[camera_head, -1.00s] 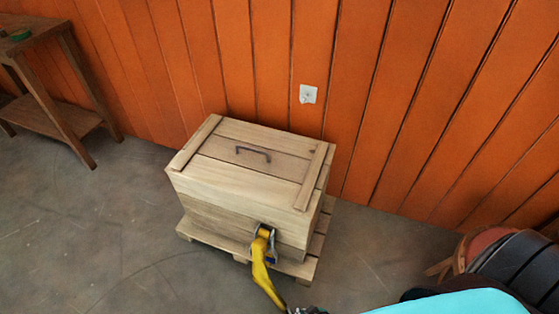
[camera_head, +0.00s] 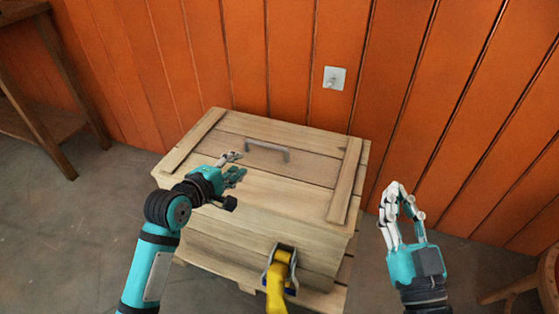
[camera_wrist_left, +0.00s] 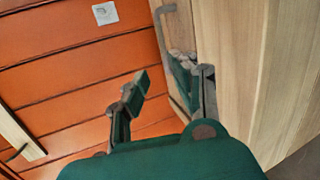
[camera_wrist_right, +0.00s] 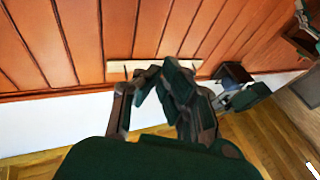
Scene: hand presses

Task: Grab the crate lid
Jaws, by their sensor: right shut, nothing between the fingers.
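The wooden crate lid (camera_head: 300,190) lies flat on top of the wooden crate (camera_head: 230,247), with a battens strip near each end. Its grey metal handle (camera_head: 268,147) is near the middle of the lid. My left gripper (camera_head: 234,166) is open and empty above the lid, just left of the handle and apart from it. In the left wrist view, the handle (camera_wrist_left: 164,30) shows beyond my spread fingers (camera_wrist_left: 160,85), near the right finger. My right gripper (camera_head: 404,190) is shut and empty, off to the right of the crate; its fingers also show in the right wrist view (camera_wrist_right: 155,75).
A yellow-handled clamp or latch (camera_head: 278,285) is on the crate's front. The crate stands on a low pallet (camera_head: 245,287) near the orange plank wall (camera_head: 290,60). A wooden table (camera_head: 25,80) stands at the left, and a round stool (camera_head: 545,280) at the lower right.

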